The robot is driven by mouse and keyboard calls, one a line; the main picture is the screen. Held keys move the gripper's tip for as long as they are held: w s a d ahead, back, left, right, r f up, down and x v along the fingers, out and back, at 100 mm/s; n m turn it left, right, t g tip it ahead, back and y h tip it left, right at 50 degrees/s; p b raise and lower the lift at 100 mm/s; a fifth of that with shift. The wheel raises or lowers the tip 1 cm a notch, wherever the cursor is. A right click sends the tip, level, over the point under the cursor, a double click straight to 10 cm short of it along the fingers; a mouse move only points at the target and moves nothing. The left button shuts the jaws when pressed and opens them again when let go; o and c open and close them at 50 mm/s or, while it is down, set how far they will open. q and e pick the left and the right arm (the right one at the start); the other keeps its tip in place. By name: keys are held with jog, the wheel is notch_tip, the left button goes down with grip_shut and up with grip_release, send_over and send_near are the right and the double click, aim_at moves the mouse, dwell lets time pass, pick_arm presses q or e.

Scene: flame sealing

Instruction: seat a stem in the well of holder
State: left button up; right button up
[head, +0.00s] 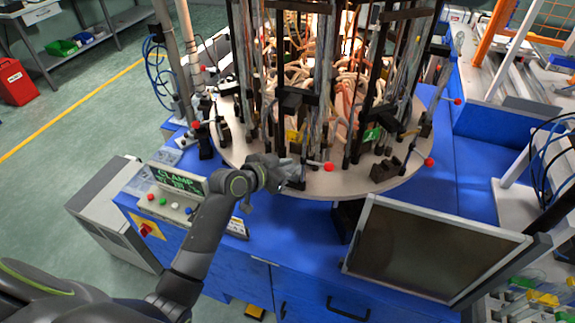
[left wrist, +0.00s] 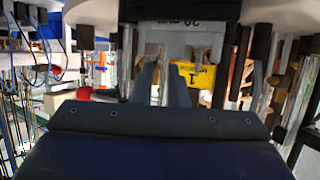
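My left gripper (head: 290,172) is at the front edge of the round pale turntable (head: 350,182), beside a red-knobbed station. In the left wrist view the two grey fingers (left wrist: 163,88) point up the picture, with a narrow gap between them. Something pale and clear shows in that gap; I cannot tell whether it is a held stem or glass behind. Clear glass stems stand in black holders around the turntable, one showing in the left wrist view (left wrist: 127,55). A black holder (head: 386,169) stands at the front right of the turntable. The well near my gripper is hidden.
Black posts and glass tubes crowd the turntable around a glowing centre. Red ball knobs (head: 328,166) stick out at its rim. A control panel with a CLAMP display (head: 180,181) stands left of my arm. A dark monitor (head: 425,250) stands at the front right.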

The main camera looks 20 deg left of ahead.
dwell(0.7)
pick_arm(q)
jog(key=shift+p+v, duration=1.25)
jog(key=shift+v, duration=1)
jog(key=o, duration=0.6)
jog(key=shift+s+a+r+p, duration=0.2)
jog(key=shift+s+r+p, duration=0.25)
jog(key=shift+r+p, duration=0.25)
jog(key=shift+s+a+r+p, duration=0.25)
jog(key=shift+s+r+p, duration=0.15)
jog(key=shift+r+p, duration=0.3)
jog(key=shift+s+a+r+p, duration=0.2)
jog(key=shift+s+r+p, duration=0.25)
jog(key=shift+r+p, duration=0.2)
